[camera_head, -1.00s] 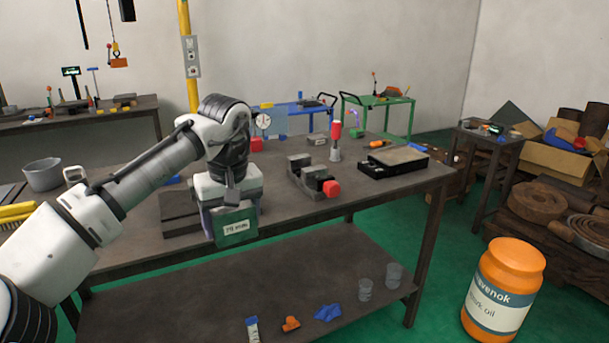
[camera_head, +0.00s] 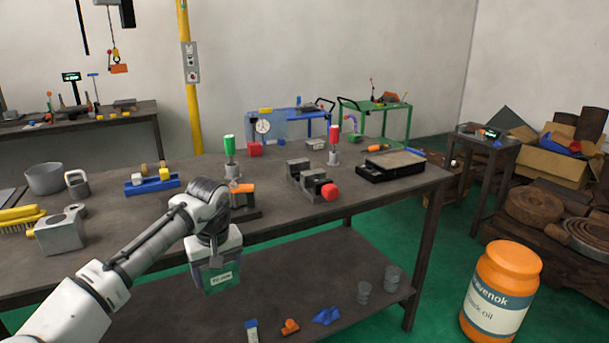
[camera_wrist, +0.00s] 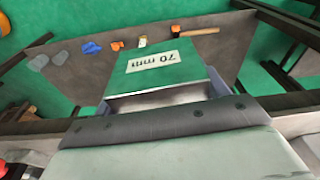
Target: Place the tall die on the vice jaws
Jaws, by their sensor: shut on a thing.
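A green-faced block labelled "70 mm" (camera_head: 223,279), which I take for the tall die, hangs in my gripper (camera_head: 215,262). My gripper is shut on it in front of the workbench's front edge. In the wrist view the block's green labelled face (camera_wrist: 165,62) shows beyond the gripper, with the floor and lower shelf behind it. The grey vice (camera_head: 308,178) with a red knob stands on the bench, to the right of and beyond my gripper. Its blocky jaws have a gap between them. The block is well apart from the vice.
A dark fixture with an orange handle (camera_head: 243,190) and a green-handled tool (camera_head: 230,155) stand left of the vice. A red-handled tool (camera_head: 334,140) and a black tray (camera_head: 390,168) are to its right. The bench front (camera_head: 385,205) is clear right of the vice.

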